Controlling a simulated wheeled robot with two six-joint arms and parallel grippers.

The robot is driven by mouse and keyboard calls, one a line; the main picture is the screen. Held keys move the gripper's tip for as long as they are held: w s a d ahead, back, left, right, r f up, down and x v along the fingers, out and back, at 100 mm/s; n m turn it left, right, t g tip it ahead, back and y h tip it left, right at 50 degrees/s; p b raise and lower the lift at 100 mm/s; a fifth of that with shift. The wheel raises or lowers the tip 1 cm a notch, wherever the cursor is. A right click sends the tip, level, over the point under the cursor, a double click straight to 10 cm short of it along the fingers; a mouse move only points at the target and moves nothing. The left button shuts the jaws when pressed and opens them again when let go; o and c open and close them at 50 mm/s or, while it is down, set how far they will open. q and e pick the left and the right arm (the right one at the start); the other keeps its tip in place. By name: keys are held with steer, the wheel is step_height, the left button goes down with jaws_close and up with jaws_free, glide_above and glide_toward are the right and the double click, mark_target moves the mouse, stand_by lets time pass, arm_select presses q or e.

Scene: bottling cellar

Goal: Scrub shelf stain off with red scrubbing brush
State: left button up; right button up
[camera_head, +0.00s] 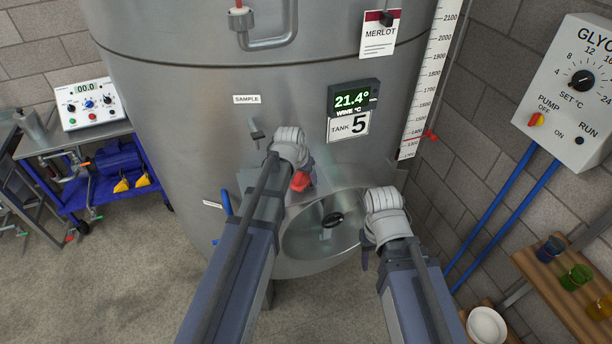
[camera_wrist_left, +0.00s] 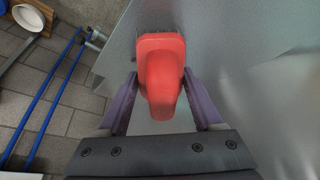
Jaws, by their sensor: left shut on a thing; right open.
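The red scrubbing brush (camera_head: 300,181) is held in my left gripper (camera_head: 297,178), in front of the steel tank. In the left wrist view the brush (camera_wrist_left: 162,75) sits between the two fingers of the left gripper (camera_wrist_left: 160,88), its handle toward me and its head over a grey metal surface (camera_wrist_left: 235,50). I cannot tell whether the bristles touch that surface. My left arm covers much of the area around it. My right gripper (camera_head: 366,255) is open and empty, by the right edge of the tank's round opening. I cannot make out a stain in either view.
The big tank (camera_head: 200,120) fills the middle, with an open round hatch (camera_head: 322,225) low in front. A blue cart (camera_head: 80,195) stands left. A wooden shelf (camera_head: 545,275) with coloured glasses is at right, and a white bowl (camera_head: 487,326) is at bottom right.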

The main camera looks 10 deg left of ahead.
arm_select(q)
steer(key=shift+r, duration=0.1)
step_height(320, 180, up, 6)
steer(key=p, duration=0.6)
step_height(320, 180, up, 3)
steer(key=p, duration=0.3)
stand_by(0.6)
steer(key=shift+f+b, duration=0.65)
steer(key=shift+f, duration=0.05)
